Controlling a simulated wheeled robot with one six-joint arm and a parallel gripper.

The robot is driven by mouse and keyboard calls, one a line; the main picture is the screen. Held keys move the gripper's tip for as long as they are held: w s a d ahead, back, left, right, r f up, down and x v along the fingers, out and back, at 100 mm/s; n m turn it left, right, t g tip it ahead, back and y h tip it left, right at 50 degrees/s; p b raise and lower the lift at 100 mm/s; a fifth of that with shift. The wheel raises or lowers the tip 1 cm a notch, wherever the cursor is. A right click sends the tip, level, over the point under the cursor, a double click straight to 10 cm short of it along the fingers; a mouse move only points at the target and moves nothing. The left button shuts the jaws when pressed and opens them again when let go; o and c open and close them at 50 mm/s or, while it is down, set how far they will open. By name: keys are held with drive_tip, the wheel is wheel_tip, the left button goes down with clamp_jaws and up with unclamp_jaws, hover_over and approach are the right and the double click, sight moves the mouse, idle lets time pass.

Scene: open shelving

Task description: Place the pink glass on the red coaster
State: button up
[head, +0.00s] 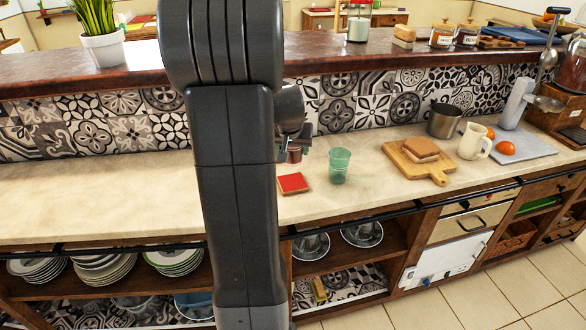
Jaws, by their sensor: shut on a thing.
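The red coaster (293,184) lies flat on the pale counter, just right of my arm. My gripper (294,146) is above and behind it, mostly hidden by my arm. It is shut on the pink glass (294,156), of which only a small reddish part shows below the fingers. The glass appears upright and above the counter, behind the coaster in the picture. I cannot tell its exact height.
A green glass (340,166) stands close to the right of the coaster. The counter left of my arm is clear.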

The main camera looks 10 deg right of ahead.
sight(291, 165)
wheel_tip(291, 165, down, 7)
drive_tip(key=shift+f, duration=0.2)
idle(0.3)
drive_tip(key=shift+f+b, duration=0.2)
drive_tip(key=shift+b, duration=0.1)
drive_tip(key=o, duration=1.2)
drive_tip(key=shift+r, duration=0.1)
drive_tip(key=shift+r+p, duration=0.25)
drive_tip(key=shift+p, duration=0.05)
drive_tip(key=v, duration=1.1)
drive_tip(key=shift+s+a+r, duration=0.15)
drive_tip(key=shift+s+r, duration=0.1)
drive_tip(key=shift+r, duration=0.05)
